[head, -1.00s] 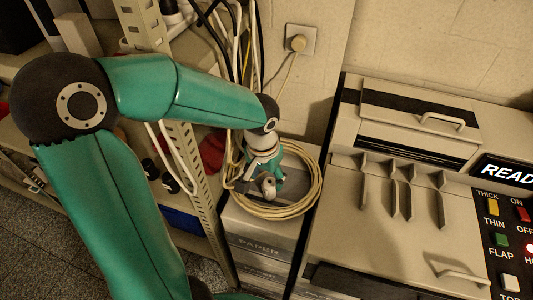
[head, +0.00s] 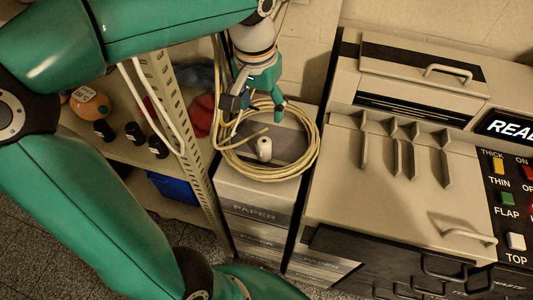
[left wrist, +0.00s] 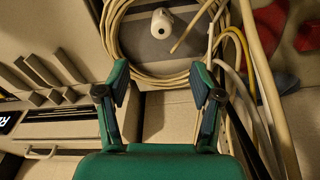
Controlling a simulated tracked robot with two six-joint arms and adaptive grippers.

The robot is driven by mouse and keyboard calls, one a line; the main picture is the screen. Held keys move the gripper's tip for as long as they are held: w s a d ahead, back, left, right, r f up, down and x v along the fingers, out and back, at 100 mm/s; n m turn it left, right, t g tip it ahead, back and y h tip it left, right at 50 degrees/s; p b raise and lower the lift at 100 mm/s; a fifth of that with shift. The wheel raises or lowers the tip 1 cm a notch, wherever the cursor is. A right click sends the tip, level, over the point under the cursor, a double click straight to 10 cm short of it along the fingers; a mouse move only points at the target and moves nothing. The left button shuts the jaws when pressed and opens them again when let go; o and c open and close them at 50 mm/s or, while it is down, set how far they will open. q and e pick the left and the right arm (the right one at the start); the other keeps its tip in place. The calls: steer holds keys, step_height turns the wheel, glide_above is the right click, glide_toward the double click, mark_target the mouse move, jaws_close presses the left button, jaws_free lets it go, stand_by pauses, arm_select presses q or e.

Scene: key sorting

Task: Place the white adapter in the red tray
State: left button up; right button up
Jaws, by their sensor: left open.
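The white adapter (head: 264,148) is a small rounded white piece inside a coil of beige cable on top of a paper box. It also shows at the top of the left wrist view (left wrist: 161,23), beyond the fingertips. My left gripper (head: 257,104) hangs above the back of the coil, its fingers apart and empty. In the left wrist view my left gripper (left wrist: 160,86) is open with nothing between its fingers. No red tray is clearly seen. A red item (head: 203,115) lies on the shelf left of the coil; I cannot tell what it is. My right gripper is not seen.
The beige cable coil (head: 229,163) rings the adapter on the stacked paper boxes (head: 253,208). A large beige machine (head: 385,215) stands close on the right. A metal shelf post (head: 180,130) and hanging white cables (head: 150,108) stand on the left. A blue bin (head: 172,188) sits lower.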

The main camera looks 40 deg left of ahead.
mark_target(266, 147)
arm_select(q)
steer(key=f, duration=0.5)
steer(key=w+f+b, duration=0.1)
steer(key=f, duration=0.5)
steer(key=f+b, duration=0.1)
steer(key=f, duration=0.4)
steer(key=shift+w+a+f, duration=0.2)
steer(key=shift+w+a, duration=0.15)
steer(key=shift+w, duration=0.05)
jaws_close()
steer(key=shift+r, duration=0.1)
